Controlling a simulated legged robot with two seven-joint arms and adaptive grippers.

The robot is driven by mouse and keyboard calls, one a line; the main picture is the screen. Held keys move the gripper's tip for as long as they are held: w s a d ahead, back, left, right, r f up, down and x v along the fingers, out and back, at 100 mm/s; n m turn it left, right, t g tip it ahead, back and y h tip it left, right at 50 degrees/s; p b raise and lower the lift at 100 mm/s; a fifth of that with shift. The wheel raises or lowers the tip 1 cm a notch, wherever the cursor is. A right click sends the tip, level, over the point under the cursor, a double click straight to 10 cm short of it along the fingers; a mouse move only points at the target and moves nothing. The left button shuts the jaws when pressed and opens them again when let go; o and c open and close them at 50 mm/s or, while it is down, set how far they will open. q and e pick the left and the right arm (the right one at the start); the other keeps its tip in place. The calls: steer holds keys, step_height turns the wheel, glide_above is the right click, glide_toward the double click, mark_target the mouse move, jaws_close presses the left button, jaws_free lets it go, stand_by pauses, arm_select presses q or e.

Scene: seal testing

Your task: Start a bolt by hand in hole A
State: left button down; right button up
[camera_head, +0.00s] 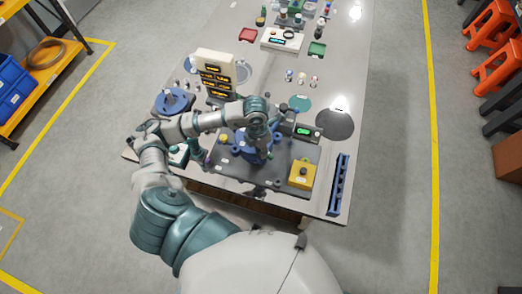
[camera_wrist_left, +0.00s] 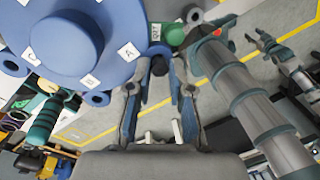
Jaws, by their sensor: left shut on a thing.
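The blue round flange (camera_head: 250,152) sits on a dark base plate (camera_head: 228,165) near the table's front, partly hidden by my left arm. In the left wrist view the flange (camera_wrist_left: 68,45) fills the upper left, with white letter tags around it; one reads A (camera_wrist_left: 30,55). My left gripper (camera_head: 262,140) is over the flange's right side. In the left wrist view its fingers (camera_wrist_left: 160,68) are closed on a small dark round piece (camera_wrist_left: 160,66), apparently a bolt, beside the flange's rim. Hole A itself is not clearly seen. A claw, apparently my right gripper (camera_wrist_left: 264,42), shows small at the upper right.
A yellow box (camera_head: 302,174) and a blue rack (camera_head: 339,185) stand to the right. A small green-lit display (camera_head: 305,131) is behind the plate. A panel of amber displays (camera_head: 215,75) and another blue flange (camera_head: 172,101) are at the left. Small parts (camera_head: 301,77) lie farther back.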

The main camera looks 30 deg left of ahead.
arm_select(q)
steer(key=shift+s+f+m, duration=0.15)
steer(key=shift+f+m, duration=0.1)
steer(key=shift+m, duration=0.35)
steer(key=shift+m+b, duration=0.8)
steer(key=c, duration=1)
jaws_free()
steer(key=shift+o, duration=0.2)
steer(key=shift+r, duration=0.1)
step_height(320, 180, up, 9)
steer(key=p, duration=0.5)
steer(key=shift+w+r, duration=0.15)
steer(key=shift+w, duration=0.05)
